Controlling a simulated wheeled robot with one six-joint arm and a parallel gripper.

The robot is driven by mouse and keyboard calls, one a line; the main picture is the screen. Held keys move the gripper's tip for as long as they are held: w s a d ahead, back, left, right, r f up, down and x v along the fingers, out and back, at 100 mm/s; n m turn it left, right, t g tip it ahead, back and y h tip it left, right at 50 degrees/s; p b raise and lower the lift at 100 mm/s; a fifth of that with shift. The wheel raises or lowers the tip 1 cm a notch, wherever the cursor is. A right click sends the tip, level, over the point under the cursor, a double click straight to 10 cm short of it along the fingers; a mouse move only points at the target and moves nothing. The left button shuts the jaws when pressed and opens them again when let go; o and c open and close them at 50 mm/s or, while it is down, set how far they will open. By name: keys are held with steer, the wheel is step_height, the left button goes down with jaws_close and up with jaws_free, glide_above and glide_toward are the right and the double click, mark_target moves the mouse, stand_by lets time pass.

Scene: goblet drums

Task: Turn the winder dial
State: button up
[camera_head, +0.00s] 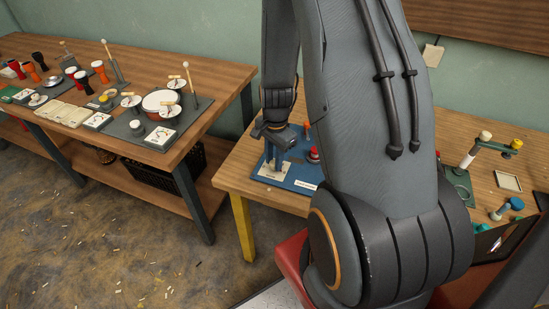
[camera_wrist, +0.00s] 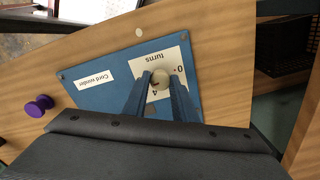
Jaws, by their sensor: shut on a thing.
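The winder dial (camera_wrist: 158,78) is a small pale round knob on a white card marked "turns", with the figures 0 and 4 in view. The card sits on a blue board (camera_wrist: 90,68) labelled "Cord winder", which lies on the wooden table. My gripper (camera_wrist: 160,84) points down at the dial in the wrist view, with one blue finger on each side, shut on it. In the head view my gripper (camera_head: 275,160) is over the left part of the blue board (camera_head: 300,180). My arm hides much of the board's right side there.
A red-topped part (camera_head: 314,153) stands on the board beside my gripper. A purple knob (camera_wrist: 39,106) stands near the board in the wrist view. A green-based stand (camera_head: 457,187) is at right. Another table (camera_head: 100,60) with drums and dials is at left, across a floor gap.

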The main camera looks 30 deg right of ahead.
stand_by(0.4)
steer(key=o, duration=1)
steer(key=shift+o, duration=0.2)
steer(key=shift+r, duration=0.1)
steer(key=shift+s+d+r+b, duration=0.1)
steer(key=shift+r+b, duration=0.35)
steer(key=shift+r, duration=1.5)
steer(key=shift+s+r+b, duration=0.1)
steer(key=shift+r+b, duration=0.3)
steer(key=shift+r, duration=1.5)
steer(key=s+a+r+n+b, duration=0.1)
steer(key=s+a+r+n, duration=0.2)
steer(key=a+n, duration=0.3)
steer(key=s+a+r+n+t+b, duration=0.1)
steer(key=s+a+r+n+b, duration=0.1)
steer(key=s+a+r+n, duration=0.2)
steer(key=a+n, duration=0.3)
steer(key=n, duration=0.2)
steer(key=shift+s+a+r, duration=0.15)
steer(key=shift+s+a, duration=0.05)
steer(key=shift+s, duration=0.15)
